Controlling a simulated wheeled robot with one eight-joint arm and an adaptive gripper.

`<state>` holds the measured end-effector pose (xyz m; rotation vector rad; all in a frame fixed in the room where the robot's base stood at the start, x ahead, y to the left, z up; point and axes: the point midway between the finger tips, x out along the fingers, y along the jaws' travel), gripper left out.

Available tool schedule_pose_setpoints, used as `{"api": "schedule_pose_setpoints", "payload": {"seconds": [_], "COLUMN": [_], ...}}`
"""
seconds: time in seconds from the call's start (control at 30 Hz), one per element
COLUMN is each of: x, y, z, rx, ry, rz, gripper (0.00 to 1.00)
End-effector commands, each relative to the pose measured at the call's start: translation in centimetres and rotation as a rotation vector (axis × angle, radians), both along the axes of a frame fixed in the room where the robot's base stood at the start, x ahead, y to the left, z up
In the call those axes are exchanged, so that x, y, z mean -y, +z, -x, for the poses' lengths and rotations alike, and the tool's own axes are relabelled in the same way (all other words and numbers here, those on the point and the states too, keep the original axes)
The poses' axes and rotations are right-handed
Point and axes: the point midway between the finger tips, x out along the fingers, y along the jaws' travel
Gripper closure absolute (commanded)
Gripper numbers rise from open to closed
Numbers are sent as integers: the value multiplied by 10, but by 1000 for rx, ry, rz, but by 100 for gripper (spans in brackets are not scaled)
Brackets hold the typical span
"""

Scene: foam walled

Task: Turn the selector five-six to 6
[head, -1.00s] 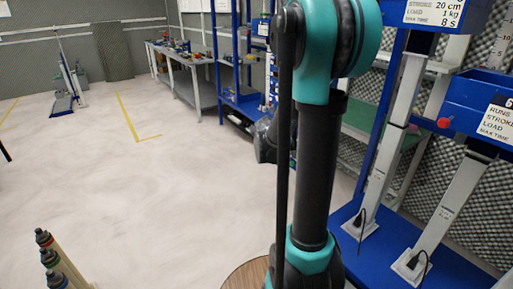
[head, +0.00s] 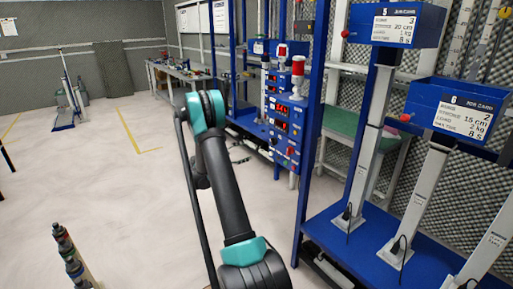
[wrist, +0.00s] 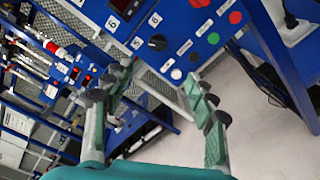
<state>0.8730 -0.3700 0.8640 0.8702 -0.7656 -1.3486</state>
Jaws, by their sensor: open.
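In the wrist view a blue control panel (wrist: 185,30) carries a black rotary selector (wrist: 157,43) with small white labels around it. I cannot read clearly which way its pointer faces. My gripper (wrist: 161,92) is open and empty in the wrist view, its two fingers spread below the panel in the picture. The selector lies above the gap between the fingertips, apart from them. In the head view the blue panel with red displays (head: 283,122) stands right of my arm. The selector is too small to make out there, and my gripper is hidden.
In the wrist view, red (wrist: 235,17), green (wrist: 213,38) and white (wrist: 176,73) buttons sit beside the selector. In the head view a blue post (head: 318,110) and blue jack boxes (head: 395,24) stand to the right. Open floor (head: 130,200) lies left.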

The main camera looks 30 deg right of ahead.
Motion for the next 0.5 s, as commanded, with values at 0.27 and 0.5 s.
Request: {"api": "schedule_pose_setpoints", "payload": {"seconds": [0.27,0.5], "x": [16,59], "y": [-3,-3], "z": [-4,-7], "rx": [-13,-13], "ry": [-6,-7], "rz": [30,28], "gripper": [43,43]}}
